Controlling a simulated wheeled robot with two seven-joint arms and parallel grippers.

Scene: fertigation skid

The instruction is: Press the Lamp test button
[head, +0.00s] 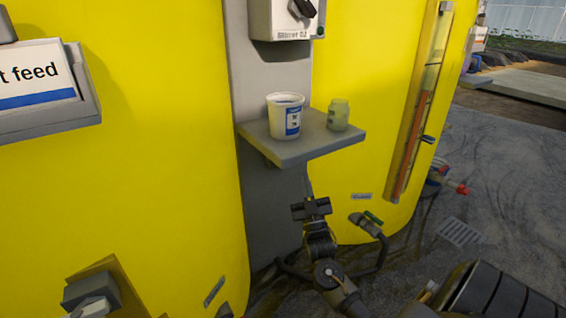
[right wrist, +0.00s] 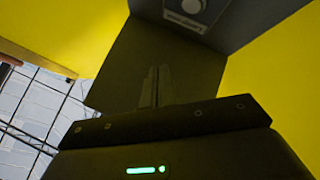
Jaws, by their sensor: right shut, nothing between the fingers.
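No button that I can read as Lamp test shows in the head view. A grey box (head: 284,24) with a black rotary knob and a small blurred label is on the grey panel, cut by the top edge. My right gripper (head: 308,187) is shut and empty, pointing up just below the shelf in the head view. In the right wrist view its closed fingers (right wrist: 155,88) stand before a dark flat surface. Beyond them, a dark grey housing (right wrist: 225,22) carries a round pale part (right wrist: 192,5) above a white label, too blurred to read. My left gripper is out of view.
A grey shelf (head: 276,154) juts out above my right gripper, carrying a white tub (head: 286,118) and a small jar (head: 338,114). Yellow tanks (head: 165,140) stand on both sides.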

